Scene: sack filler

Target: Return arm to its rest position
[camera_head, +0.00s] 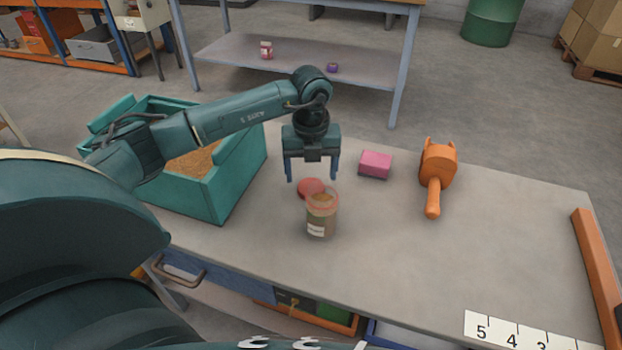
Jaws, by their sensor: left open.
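My left arm reaches in from the left over the table, and its left gripper (312,174) points down with its blue fingers apart and nothing between them. A jar (321,218) with a pale label and brownish contents stands upright on the table, just in front of the gripper and nearer to me. A flat red lid (310,187) lies on the table behind the jar, below the gripper. A teal bin (224,185) holding grainy brown material stands at the table's left, partly hidden by my arm. My right gripper does not show.
A pink block (375,165) and an orange tool with a handle (437,170) lie right of the gripper. An orange bar (598,275) lies along the right edge, near a numbered strip (515,333). The grey tabletop (480,245) is clear at centre right.

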